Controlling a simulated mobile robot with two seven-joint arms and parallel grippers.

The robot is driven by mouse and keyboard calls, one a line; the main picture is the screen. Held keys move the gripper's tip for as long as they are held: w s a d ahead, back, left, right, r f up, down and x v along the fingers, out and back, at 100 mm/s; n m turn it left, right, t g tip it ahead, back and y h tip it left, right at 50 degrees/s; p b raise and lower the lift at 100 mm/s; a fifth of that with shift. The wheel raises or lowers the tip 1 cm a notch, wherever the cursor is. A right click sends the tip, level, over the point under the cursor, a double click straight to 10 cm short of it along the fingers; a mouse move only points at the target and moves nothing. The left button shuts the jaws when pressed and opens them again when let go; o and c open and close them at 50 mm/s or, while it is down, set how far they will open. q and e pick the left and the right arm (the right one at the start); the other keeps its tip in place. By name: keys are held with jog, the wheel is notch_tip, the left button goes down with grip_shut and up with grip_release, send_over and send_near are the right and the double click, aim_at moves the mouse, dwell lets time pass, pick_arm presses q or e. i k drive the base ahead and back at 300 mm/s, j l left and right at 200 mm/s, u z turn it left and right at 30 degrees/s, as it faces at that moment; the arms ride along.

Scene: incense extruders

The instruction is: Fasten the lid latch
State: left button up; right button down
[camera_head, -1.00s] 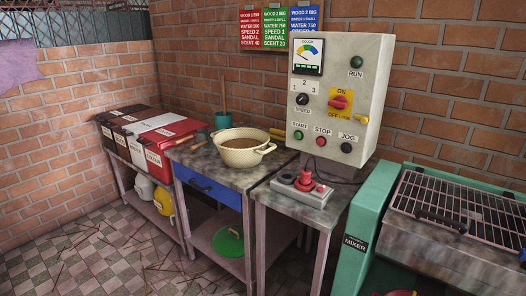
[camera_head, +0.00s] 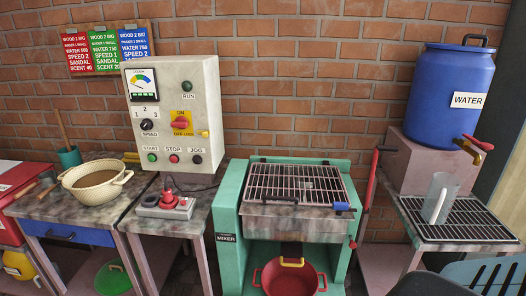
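The green mixer (camera_head: 229,215) stands in the middle of the head view, with its label on the front left. Its wire-grid lid (camera_head: 295,182) lies down over the top. A black handle (camera_head: 280,200) is on the lid's front edge. A small blue piece (camera_head: 343,207), perhaps the latch, sits at the front right corner of the lid; whether it is fastened is too small to tell. A red lever (camera_head: 369,190) rises on the mixer's right side.
A control box (camera_head: 172,110) and a red-button pedal (camera_head: 168,203) stand left of the mixer. A red pot (camera_head: 290,278) sits below it. On the right, a blue water barrel (camera_head: 450,95) stands above a drain grate (camera_head: 455,220) holding a clear jug (camera_head: 438,198).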

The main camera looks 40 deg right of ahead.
aim_at(340, 206)
jog(key=z, duration=1.8)
